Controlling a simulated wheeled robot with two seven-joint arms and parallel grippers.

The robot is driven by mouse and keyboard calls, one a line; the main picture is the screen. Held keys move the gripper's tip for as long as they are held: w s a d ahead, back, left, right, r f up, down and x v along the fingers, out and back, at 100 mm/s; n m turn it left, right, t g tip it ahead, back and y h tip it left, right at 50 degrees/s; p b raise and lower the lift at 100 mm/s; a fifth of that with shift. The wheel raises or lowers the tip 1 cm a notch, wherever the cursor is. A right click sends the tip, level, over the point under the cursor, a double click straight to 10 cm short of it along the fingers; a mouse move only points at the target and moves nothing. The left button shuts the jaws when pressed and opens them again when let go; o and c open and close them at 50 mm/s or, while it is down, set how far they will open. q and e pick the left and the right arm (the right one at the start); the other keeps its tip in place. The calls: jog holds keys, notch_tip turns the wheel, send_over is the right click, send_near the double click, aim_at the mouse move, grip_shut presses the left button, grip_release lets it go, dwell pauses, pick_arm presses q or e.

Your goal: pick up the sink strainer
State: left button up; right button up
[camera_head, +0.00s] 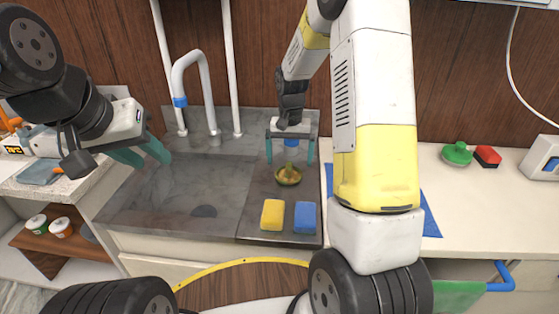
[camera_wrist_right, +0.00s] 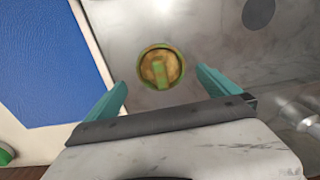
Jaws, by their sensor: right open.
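The sink strainer (camera_head: 288,176) is a small round green and brass-coloured piece with an upright knob, standing on the grey stone counter right of the basin. In the right wrist view the strainer (camera_wrist_right: 160,67) appears just beyond the fingertips, between their lines. My right gripper (camera_head: 290,157) is open, pointing down above the strainer, with teal fingers on either side and nothing between them; it also shows in the wrist view (camera_wrist_right: 161,82). My left gripper (camera_head: 142,155) is at the left over the sink's edge, its teal fingers apart and empty.
A yellow sponge (camera_head: 272,215) and a blue sponge (camera_head: 305,217) lie in front of the strainer. The faucet (camera_head: 197,75) rises behind the sink basin (camera_head: 165,195). A blue mat (camera_head: 430,220) lies to the right. A green brush (camera_head: 457,153) and a red one (camera_head: 488,156) lie farther right.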

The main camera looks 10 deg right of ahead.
aim_at(289, 165)
notch_tip(289, 165, down, 4)
jog(key=shift+a+f, duration=0.1)
jog(key=shift+f, duration=0.1)
jog(key=c, duration=1.3)
jog(key=shift+r, duration=0.15)
